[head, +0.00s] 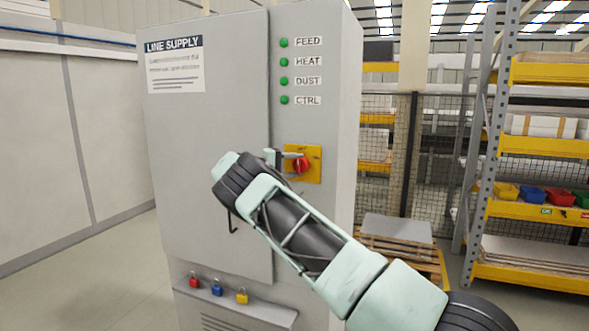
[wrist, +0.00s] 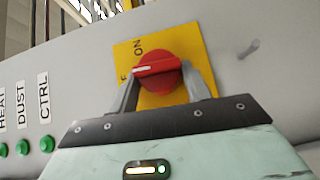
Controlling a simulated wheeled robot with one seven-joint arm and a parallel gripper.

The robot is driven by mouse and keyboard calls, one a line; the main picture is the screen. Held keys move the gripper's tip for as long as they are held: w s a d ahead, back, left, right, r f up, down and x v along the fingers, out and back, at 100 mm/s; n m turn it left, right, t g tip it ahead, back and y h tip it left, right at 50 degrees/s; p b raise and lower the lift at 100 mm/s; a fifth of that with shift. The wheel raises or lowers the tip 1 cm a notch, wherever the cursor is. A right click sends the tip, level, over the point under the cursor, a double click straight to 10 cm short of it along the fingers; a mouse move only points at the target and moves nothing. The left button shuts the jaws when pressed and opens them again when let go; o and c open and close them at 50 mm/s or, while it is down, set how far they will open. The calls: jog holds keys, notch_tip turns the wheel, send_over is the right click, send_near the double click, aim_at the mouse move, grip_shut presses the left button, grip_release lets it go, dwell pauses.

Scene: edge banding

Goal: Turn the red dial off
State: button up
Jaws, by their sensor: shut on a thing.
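The red dial (head: 301,165) sits on a yellow plate (head: 315,153) on the front of the grey cabinet. In the wrist view, the dial (wrist: 158,72) has a raised grip bar with a white mark at its left end. The word ON is printed on the plate above that end; another letter shows at the plate's left edge, partly hidden by a finger. My gripper (wrist: 163,84) is shut on the dial, one finger on each side. In the head view, my gripper (head: 288,160) reaches the dial from the left, partly hidden by my wrist.
The cabinet (head: 205,130) has several lit green lamps (head: 284,70) labelled FEED, HEAT, DUST and CTRL above the dial. Red, blue and yellow padlocks (head: 217,288) hang on a ledge below. A pallet (head: 400,250) and a shelving rack (head: 540,145) stand to the right.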

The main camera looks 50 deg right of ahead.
jog(key=shift+h, duration=0.3)
dwell(0.4)
jog(key=o, duration=1)
jog(key=shift+c, duration=0.2)
jog(key=shift+f, duration=0.1)
